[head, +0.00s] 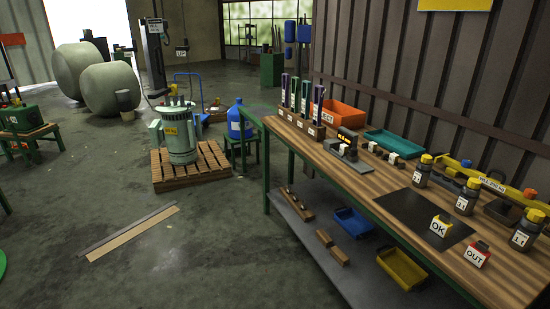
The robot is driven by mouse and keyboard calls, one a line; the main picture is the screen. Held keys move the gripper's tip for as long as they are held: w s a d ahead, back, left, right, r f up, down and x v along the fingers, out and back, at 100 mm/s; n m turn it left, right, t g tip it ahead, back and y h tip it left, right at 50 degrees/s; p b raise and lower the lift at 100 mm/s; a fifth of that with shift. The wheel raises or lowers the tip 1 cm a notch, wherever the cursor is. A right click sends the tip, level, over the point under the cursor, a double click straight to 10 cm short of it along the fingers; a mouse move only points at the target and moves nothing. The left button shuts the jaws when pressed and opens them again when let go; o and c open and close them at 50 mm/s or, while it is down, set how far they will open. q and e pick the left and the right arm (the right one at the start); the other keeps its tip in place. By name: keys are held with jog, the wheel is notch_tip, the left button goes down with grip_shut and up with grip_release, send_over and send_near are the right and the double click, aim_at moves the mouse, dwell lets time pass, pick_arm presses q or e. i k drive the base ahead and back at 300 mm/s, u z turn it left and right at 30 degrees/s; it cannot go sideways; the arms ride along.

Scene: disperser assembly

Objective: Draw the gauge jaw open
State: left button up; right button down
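Neither of my grippers shows in the head view.
The bench also holds an orange bin (341,116), a teal tray (396,143), a rack of upright tools (300,124), yellow-capped bottles (466,197), a black mat (408,213), and OK (439,228) and OUT (476,256) blocks. A green machine (179,138) stands on a pallet.

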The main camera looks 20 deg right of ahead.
aim_at(353, 157)
jog(key=z, duration=0.4)
jog(key=k, duration=0.15)
jog(key=u, duration=0.45)
jog(key=i, duration=1.35)
jog(key=z, duration=1.4)
jog(key=i, duration=0.8)
jog(key=z, duration=0.95)
